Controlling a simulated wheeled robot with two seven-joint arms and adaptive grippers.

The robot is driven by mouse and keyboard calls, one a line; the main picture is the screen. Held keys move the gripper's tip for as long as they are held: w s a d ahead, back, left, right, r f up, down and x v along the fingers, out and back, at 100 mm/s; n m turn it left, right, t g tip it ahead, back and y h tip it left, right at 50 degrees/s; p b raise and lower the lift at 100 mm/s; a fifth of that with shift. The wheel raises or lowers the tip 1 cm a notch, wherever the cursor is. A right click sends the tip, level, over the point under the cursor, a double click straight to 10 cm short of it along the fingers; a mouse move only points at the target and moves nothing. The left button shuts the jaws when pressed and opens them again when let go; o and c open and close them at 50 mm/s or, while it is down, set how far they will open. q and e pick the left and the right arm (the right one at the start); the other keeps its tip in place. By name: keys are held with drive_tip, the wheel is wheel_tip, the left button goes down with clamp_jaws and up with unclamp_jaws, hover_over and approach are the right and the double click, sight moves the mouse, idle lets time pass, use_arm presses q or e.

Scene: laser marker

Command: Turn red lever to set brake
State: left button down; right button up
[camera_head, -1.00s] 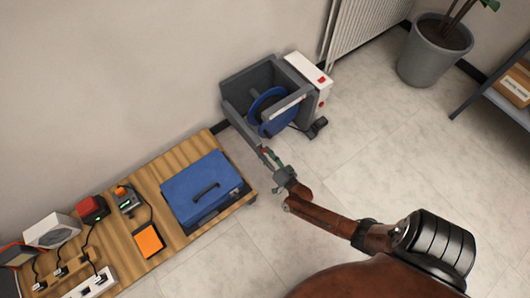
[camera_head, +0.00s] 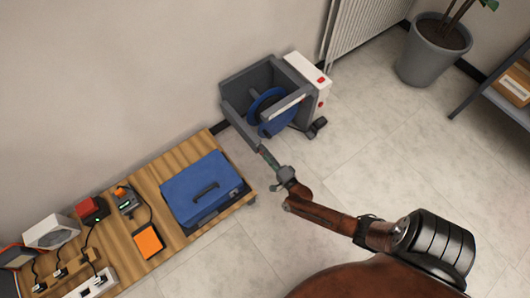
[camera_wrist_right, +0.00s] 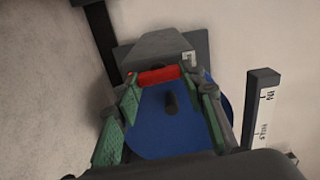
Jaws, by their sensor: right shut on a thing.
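The grey machine (camera_head: 232,100) with a blue disc (camera_head: 268,108) stands on the floor at the top centre of the head view. The red lever (camera_wrist_right: 158,75) shows in the right wrist view, lying crosswise between my green-padded fingertips, in front of the blue disc (camera_wrist_right: 165,125). My right gripper (camera_head: 268,157) reaches the machine's lower front corner in the head view, and it also shows in the right wrist view (camera_wrist_right: 167,84). It is shut on the red lever, whose ends are partly covered by the fingertips. In the head view the gripper hides the lever. My left gripper is not in view.
A wooden bench (camera_head: 158,175) at left carries a blue case (camera_head: 200,187), an orange-faced device (camera_head: 148,241) and several small boxes. A white box (camera_head: 306,69) is fixed to the machine's right. A plant pot (camera_head: 432,52) stands at the top right. The floor around my arm is clear.

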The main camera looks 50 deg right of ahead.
drive_tip(key=shift+s+d+f+m, duration=0.1)
drive_tip(key=shift+m, duration=0.4)
drive_tip(key=o, duration=0.9)
drive_tip(key=shift+o, duration=1.3)
drive_tip(key=v, duration=1.2)
